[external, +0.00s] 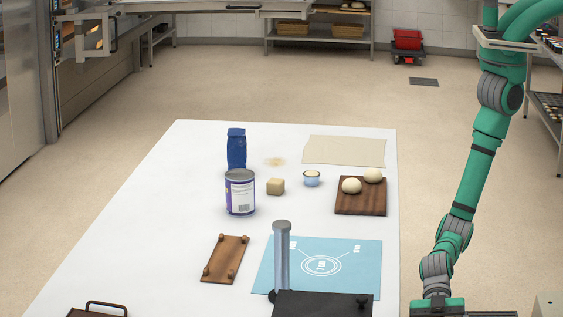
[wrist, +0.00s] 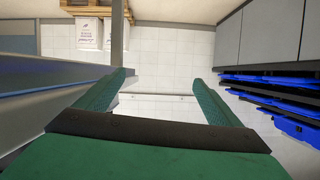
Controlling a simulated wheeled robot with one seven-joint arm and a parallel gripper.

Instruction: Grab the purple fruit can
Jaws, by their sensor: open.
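The purple fruit can (external: 240,193) stands upright on the white table (external: 150,240), left of the middle in the external view. It has a grey metal lid and a purple and white label. My green arm hangs at the right of the external view, to the right of the table, well away from the can. My gripper (wrist: 160,88) shows in the wrist view with its two green fingers wide apart and nothing between them. The can is not in the wrist view. The gripper's fingers cannot be made out in the external view.
A blue bag (external: 236,148) stands just behind the can and a beige block (external: 276,187) to its right. A small blue bowl (external: 312,179), a dough board (external: 361,208), a blue mat (external: 350,275), a grey post (external: 281,250) and a wooden board (external: 225,259) surround it. The table's left side is clear.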

